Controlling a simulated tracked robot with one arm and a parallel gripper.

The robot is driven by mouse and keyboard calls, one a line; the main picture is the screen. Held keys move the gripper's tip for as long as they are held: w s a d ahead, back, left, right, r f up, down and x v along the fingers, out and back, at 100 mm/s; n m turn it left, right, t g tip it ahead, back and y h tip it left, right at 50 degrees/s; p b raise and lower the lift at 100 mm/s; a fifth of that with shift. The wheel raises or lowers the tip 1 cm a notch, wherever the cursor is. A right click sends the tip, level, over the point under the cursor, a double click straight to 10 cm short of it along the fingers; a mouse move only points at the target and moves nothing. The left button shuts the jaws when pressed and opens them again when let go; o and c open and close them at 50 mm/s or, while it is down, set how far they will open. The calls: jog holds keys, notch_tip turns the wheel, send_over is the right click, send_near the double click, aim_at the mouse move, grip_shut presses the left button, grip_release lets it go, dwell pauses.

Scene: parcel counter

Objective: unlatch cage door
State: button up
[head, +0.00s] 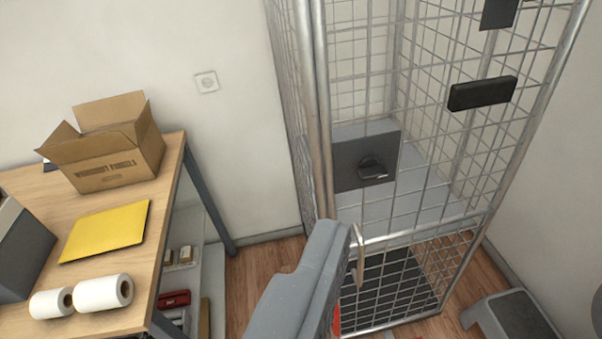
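The wire mesh cage (322,110) stands at the right of the middle, with round grey metal posts. A dark grey plate (352,150) with a small black latch knob (371,168) sits on its front, near the left post. The door looks closed. My gripper (357,257) is low in the middle of the picture, below the latch plate and apart from it in the picture. Its grey body hides most of the fingers, so I cannot tell whether they are open or shut.
A wooden table (45,205) on the left bears an open cardboard box (110,160), a yellow envelope (106,231) and white rolls (103,293). A grey step stool (512,318) stands at the lower right. A black block (482,93) is on the cage's right side.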

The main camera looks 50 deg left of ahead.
jog(key=w+a+f+n+g+y+b, duration=0.3)
jog(key=w+a+f+n+y, duration=0.15)
jog(key=w+f, duration=0.5)
jog(key=n+y+b, duration=0.2)
jog(key=y+b, duration=0.1)
jog(key=y, duration=0.1)
send_near(376, 177)
jog(key=x, duration=0.4)
jog(key=shift+w+a+r+b, duration=0.1)
jog(key=shift+w+a+b, duration=0.15)
jog(key=shift+b, duration=0.15)
jog(key=shift+x, duration=2.05)
jog(key=shift+s, duration=0.1)
